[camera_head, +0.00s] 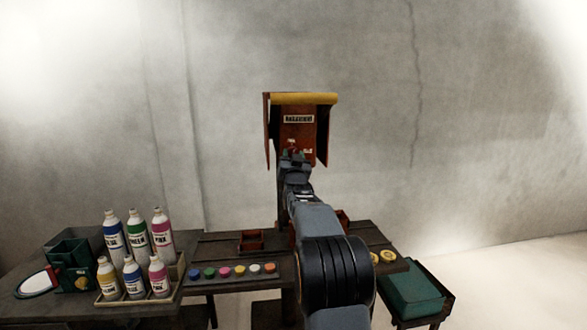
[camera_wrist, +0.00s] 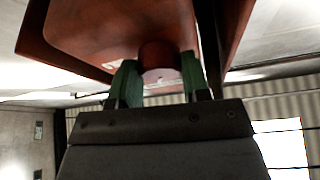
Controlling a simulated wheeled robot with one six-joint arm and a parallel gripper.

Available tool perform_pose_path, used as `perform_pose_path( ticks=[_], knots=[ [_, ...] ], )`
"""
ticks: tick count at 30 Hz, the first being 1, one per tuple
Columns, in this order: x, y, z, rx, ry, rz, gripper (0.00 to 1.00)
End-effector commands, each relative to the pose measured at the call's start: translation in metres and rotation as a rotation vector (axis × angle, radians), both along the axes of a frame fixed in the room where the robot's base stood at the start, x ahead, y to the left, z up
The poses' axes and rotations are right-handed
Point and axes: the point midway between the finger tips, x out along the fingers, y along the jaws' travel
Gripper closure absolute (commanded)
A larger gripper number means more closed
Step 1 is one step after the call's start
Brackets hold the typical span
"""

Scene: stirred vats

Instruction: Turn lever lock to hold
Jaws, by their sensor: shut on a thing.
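A red-brown box with a yellow top edge (camera_head: 303,99) and a small label plate stands upright against the grey wall, behind the table. My gripper (camera_head: 292,155) is at its lower front, where a small red part shows just above the fingers. In the wrist view my gripper (camera_wrist: 160,82) has its green fingers on either side of a round red knob-like part (camera_wrist: 158,55) under the red body (camera_wrist: 120,30). The fingers are shut on this part. I cannot read the label or tell the lever lock's setting; my arm and fingers hide much of it.
A dark table (camera_head: 215,250) runs below the box. Several paint bottles (camera_head: 136,240) stand at the left beside a green container (camera_head: 70,262). Several coloured caps (camera_head: 225,272) line the front edge. A green bin (camera_head: 412,290) sits at the lower right.

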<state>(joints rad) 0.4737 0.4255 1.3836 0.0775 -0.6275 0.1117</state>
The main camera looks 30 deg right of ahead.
Motion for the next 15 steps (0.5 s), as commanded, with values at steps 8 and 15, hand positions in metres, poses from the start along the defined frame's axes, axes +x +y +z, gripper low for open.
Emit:
perform_pose_path(
  ticks=[8,15],
  knots=[
    [0.0015,0.0028,0.0,0.239,-0.114,0.002,0.81],
    [0.0024,0.0039,0.004,0.445,-0.212,0.002,0.81]
  ],
)
